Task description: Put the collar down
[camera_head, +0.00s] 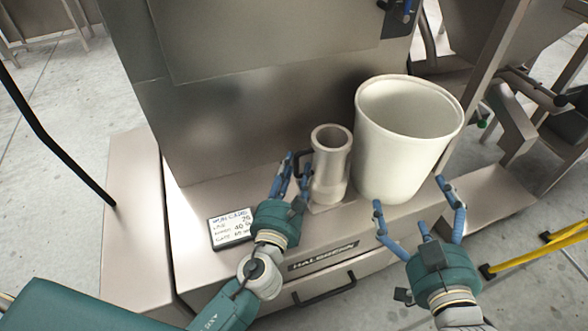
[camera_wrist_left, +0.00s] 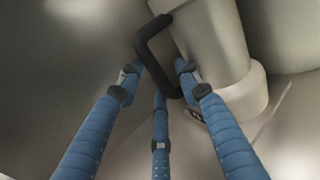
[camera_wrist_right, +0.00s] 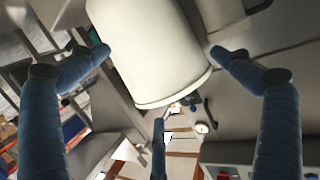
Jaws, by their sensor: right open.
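The collar (camera_head: 331,165), a beige metal cylinder with a flared rim and a black side handle, stands upright on the ledge, left of a big white bin. In the left wrist view the collar (camera_wrist_left: 213,40) is at the upper right. My left gripper (camera_head: 291,165) is at the handle side. Its fingers are partly closed around the black handle (camera_wrist_left: 150,50), with gaps showing beside it; a firm grip cannot be made out. My right gripper (camera_head: 409,195) is open and empty in front of the white bin (camera_head: 395,155), which also shows between its fingers in the right wrist view (camera_wrist_right: 150,55).
A run card (camera_head: 231,229) lies on the ledge (camera_head: 195,200) left of my left gripper. A tall metal panel (camera_head: 240,120) rises behind. A drawer handle (camera_head: 323,290) is on the front below. Yellow bars (camera_head: 540,251) stand at right.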

